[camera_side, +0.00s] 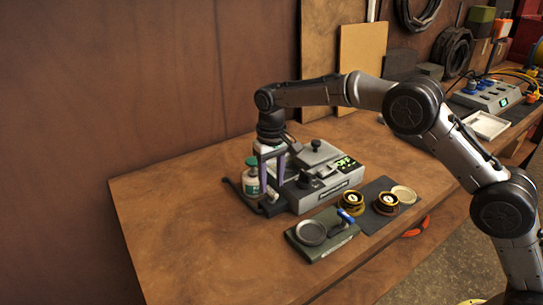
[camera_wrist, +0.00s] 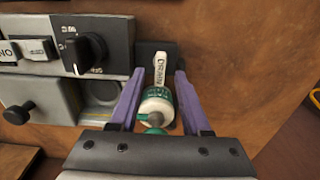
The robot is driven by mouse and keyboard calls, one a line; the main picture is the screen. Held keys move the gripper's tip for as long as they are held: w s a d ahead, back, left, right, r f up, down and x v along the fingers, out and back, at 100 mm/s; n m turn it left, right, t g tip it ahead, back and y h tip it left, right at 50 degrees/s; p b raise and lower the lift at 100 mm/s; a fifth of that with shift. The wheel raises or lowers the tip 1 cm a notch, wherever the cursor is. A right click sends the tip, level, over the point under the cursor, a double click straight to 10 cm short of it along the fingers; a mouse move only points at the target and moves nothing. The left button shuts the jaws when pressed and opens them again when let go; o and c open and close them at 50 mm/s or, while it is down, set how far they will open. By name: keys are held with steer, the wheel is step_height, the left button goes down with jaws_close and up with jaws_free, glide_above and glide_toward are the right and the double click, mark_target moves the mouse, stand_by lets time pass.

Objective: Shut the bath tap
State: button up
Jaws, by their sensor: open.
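My gripper (camera_wrist: 159,74) points down with its two purple fingers apart. In the wrist view, a white lever (camera_wrist: 160,66) with dark lettering, probably the bath tap, lies between the fingertips beside the grey machine. The lettering is hard to read. A white bottle with a green label and cap (camera_wrist: 157,101) also shows between the fingers, nearer the camera. In the side view, my gripper (camera_side: 270,192) is at the left end of the machine (camera_side: 325,190), with the bottle (camera_side: 250,178) just to its left. The lever is not clear there; I cannot tell whether a finger touches it.
A dark green unit with a round pan and blue-handled lever (camera_side: 346,215) stands in front of the machine. Brass pieces (camera_side: 385,202) and a pale dish (camera_side: 403,194) sit on a dark mat to its right. The wooden bench (camera_side: 180,230) is clear at left.

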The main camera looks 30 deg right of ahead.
step_height(320, 180, up, 12)
stand_by(0.4)
steer(key=shift+d+r, duration=0.1)
steer(key=shift+r, duration=0.05)
step_height(320, 180, up, 4)
steer(key=t, duration=0.1)
glide_above(272, 190)
steer(key=d, duration=0.1)
steer(key=s+d+r+m+t, duration=0.1)
steer(key=s+d+r, duration=0.2)
steer(key=s+r, duration=0.2)
steer(key=s+d+r+t, duration=0.1)
steer(key=s+d+r, duration=0.2)
steer(key=s+r, duration=0.25)
steer(key=s+d+r, duration=0.3)
steer(key=s, duration=0.6)
steer(key=s+d+f+t, duration=0.2)
steer(key=s+f, duration=0.3)
steer(key=s, duration=0.7)
steer(key=s+f+n, duration=0.1)
steer(key=s+f, duration=0.5)
steer(key=f, duration=0.6)
steer(key=shift+s+d+f+t, duration=0.15)
steer(key=shift+s+d+t, duration=0.15)
steer(key=shift+d, duration=0.1)
